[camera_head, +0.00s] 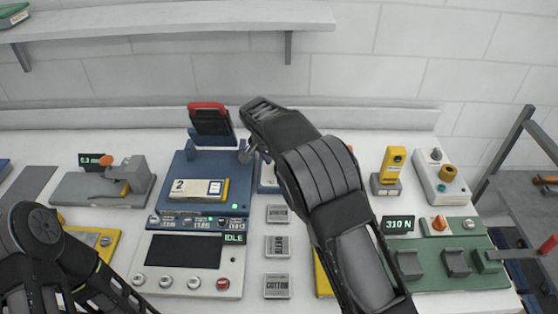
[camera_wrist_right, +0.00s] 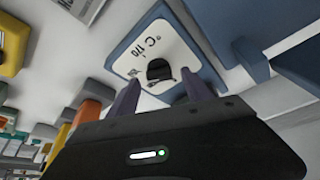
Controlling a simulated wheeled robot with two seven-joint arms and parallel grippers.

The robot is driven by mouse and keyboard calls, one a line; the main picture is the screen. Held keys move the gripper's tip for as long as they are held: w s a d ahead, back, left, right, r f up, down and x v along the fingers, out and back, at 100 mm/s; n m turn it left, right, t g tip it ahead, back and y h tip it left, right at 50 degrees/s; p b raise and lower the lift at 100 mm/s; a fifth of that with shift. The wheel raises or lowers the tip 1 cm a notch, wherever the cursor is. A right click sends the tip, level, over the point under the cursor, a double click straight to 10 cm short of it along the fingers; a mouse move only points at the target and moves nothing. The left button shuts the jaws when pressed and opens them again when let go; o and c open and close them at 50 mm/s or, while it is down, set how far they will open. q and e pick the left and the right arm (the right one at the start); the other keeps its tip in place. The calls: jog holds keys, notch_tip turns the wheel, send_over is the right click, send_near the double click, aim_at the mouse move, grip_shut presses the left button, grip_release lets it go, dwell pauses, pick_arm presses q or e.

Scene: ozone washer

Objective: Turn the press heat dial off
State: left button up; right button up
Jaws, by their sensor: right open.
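The press heat dial (camera_wrist_right: 159,70) is a small black knob on a white panel (camera_wrist_right: 180,45) with a blue surround in the right wrist view. The panel has a "°C" mark and other print, seen turned over. My right gripper (camera_wrist_right: 161,93) is open, with one finger on each side of the dial in the picture. I cannot tell whether the fingers touch it. In the head view my right gripper (camera_head: 255,157) is over the blue unit (camera_head: 267,178) at the middle of the bench, and my arm hides most of that unit and its dial. My left gripper is out of view.
A blue machine (camera_head: 180,170) with a raised red-topped part (camera_head: 209,118) stands close left of my right gripper. A white control panel (camera_head: 190,262) and several grey blocks (camera_head: 277,246) lie in front. A green station (camera_head: 450,262) is at the right. A wall shelf (camera_head: 170,20) is above.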

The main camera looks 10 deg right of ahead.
jog(key=shift+w+d+f, duration=0.15)
jog(key=shift+f, duration=0.3)
jog(key=shift+c, duration=0.4)
grip_shut()
